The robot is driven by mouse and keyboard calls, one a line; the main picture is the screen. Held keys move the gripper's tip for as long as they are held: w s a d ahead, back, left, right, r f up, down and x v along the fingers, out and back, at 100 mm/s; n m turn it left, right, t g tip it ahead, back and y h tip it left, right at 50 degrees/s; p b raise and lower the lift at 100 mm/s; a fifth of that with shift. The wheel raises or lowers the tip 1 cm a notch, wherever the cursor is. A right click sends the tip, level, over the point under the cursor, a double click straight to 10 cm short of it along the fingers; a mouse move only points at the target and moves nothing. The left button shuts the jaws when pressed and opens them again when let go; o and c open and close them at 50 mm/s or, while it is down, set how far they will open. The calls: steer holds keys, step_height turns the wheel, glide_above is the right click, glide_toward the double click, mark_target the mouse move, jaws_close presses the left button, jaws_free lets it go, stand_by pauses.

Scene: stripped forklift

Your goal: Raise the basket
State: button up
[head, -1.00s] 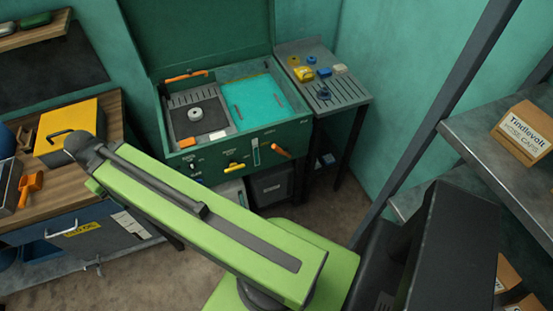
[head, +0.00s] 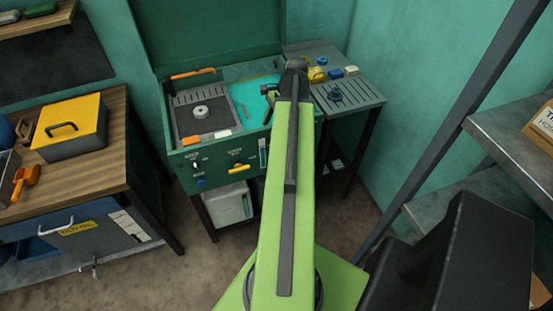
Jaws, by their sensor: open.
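A green washer-like cabinet (head: 222,172) with its lid up stands ahead. Its top has a dark slotted section (head: 190,122) with a pale ring-shaped part (head: 201,111) at left and a turquoise pool (head: 254,107) at right. I cannot tell which part is the basket; no lifted basket shows. A yellow handle (head: 241,168) and small knobs are on the front panel. My gripper (head: 268,103) is small and dark in the view, open and over the pool's right part. My arm hides the right side of the pool and front panel.
A slotted grey side table (head: 350,93) with small coloured parts stands at right. A wooden bench (head: 95,160) with a yellow box (head: 70,128) is at left. A metal shelf (head: 500,135) and post stand at near right.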

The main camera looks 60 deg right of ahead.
steer(key=s+d+m+t, duration=0.1)
steer(key=s+d+m, duration=0.3)
steer(key=s+d, duration=0.3)
steer(key=s+b+x, duration=0.1)
steer(key=b+x, duration=1.5)
steer(key=x, duration=0.2)
steer(key=shift+a+b, duration=0.25)
steer(key=shift+b, duration=0.05)
jaws_close()
